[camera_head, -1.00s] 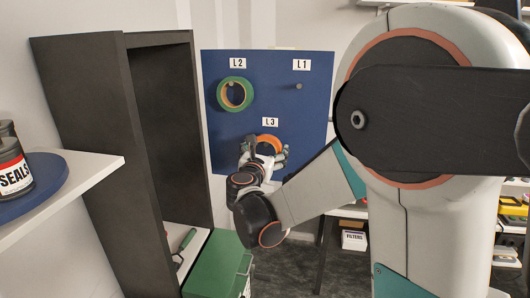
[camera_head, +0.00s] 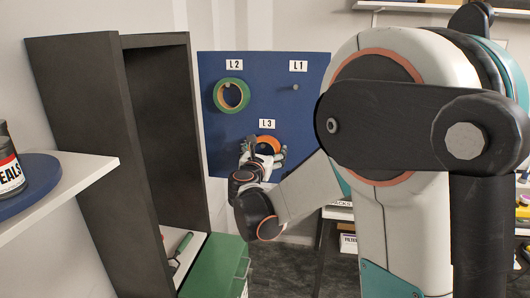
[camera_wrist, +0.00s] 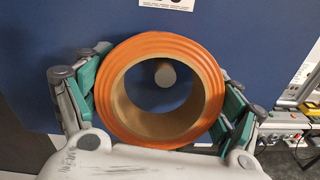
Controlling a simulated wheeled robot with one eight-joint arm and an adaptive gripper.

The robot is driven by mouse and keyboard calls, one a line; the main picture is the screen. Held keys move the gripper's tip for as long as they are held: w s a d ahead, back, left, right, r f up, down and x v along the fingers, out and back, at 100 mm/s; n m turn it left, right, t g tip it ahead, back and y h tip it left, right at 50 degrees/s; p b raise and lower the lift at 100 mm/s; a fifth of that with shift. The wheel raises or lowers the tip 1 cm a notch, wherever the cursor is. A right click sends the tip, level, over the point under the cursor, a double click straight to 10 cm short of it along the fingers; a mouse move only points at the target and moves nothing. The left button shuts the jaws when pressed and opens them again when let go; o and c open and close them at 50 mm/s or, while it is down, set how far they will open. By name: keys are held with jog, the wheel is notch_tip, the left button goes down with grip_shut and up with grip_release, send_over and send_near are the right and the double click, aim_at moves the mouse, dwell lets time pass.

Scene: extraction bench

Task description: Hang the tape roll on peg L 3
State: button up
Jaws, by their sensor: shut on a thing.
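The orange tape roll (camera_head: 268,141) is in front of the blue pegboard (camera_head: 290,105), just below the label L 3 (camera_head: 267,124). My gripper (camera_head: 262,156) is shut on it, with fingers on its left and right sides in the wrist view (camera_wrist: 160,44). The roll faces the board with its hole open towards the camera. The round end of peg L 3 (camera_wrist: 165,75) shows through the hole, in its upper middle. I cannot tell whether the peg tip is inside the hole or still behind it.
A green tape roll (camera_head: 219,96) hangs on peg L 2. Peg L 1 (camera_head: 295,87) is bare. A tall dark cabinet (camera_head: 80,110) stands left of the board, with a green box (camera_head: 215,265) below. A white shelf (camera_head: 75,180) juts in at the left.

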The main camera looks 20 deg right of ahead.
dwell(0.4)
jog(key=o, duration=1)
